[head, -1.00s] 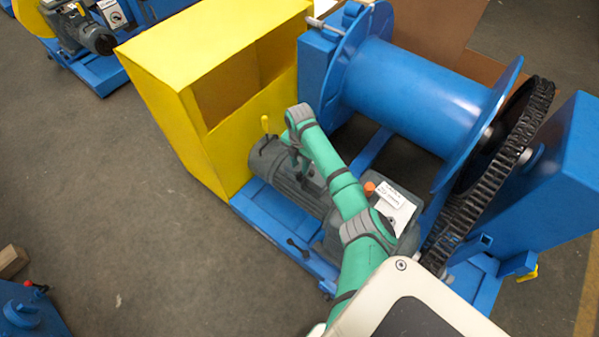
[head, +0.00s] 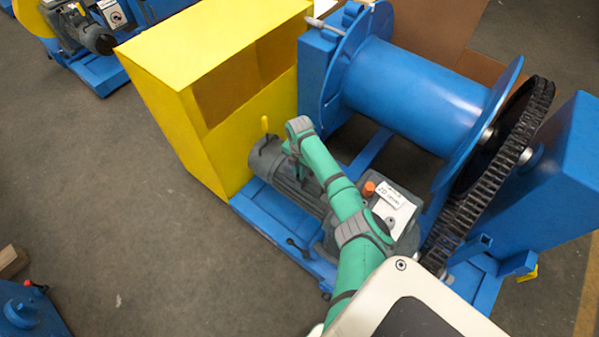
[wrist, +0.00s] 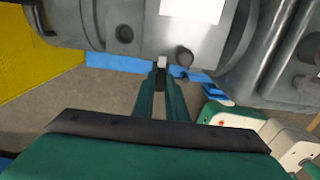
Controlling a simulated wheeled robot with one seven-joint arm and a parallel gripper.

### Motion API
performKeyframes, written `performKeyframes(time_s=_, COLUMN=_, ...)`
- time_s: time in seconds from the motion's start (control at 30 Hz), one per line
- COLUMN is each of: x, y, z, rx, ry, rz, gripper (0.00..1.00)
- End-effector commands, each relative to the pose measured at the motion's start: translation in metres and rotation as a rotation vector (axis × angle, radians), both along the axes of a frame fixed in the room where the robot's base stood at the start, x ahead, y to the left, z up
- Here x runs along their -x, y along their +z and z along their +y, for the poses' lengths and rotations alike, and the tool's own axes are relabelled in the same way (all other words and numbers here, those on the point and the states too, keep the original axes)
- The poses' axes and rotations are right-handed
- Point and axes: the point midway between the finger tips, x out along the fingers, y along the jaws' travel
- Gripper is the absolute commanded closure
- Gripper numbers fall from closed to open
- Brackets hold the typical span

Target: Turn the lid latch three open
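In the wrist view a small pale tab (wrist: 162,62), which looks like a lid latch, stands at the lower edge of the grey motor housing (wrist: 125,32). My gripper (wrist: 161,73) has its two fingertips close together on this tab, seemingly shut on it. A dark round knob (wrist: 184,57) sits just right of the tab. I cannot read any number on the latch. In the head view the grey motor (head: 285,182) lies on the blue frame, and my green arm reaches over it. The fingertips and the tab are too small or hidden to tell there.
A yellow guard (head: 165,100) stands behind the motor on the left. The blue drum (head: 415,95) and black chain (head: 470,205) are at the right. The floor (head: 140,230) at left is clear.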

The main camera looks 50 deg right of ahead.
Motion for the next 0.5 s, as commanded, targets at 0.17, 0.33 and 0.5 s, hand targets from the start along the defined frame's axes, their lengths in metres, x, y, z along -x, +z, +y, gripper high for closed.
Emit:
performKeyframes(time_s=0.17, x=-0.0002, y=0.0001, z=0.0002, rx=0.0, ry=-0.014, rz=0.0, gripper=1.0)
performKeyframes(time_s=0.33, x=-0.0008, y=0.0001, z=0.0008, rx=-0.001, ry=-0.068, rz=0.0, gripper=1.0)
performKeyframes(time_s=0.5, x=-0.0012, y=-0.0003, z=0.0013, rx=-0.003, ry=-0.176, rz=0.0, gripper=1.0)
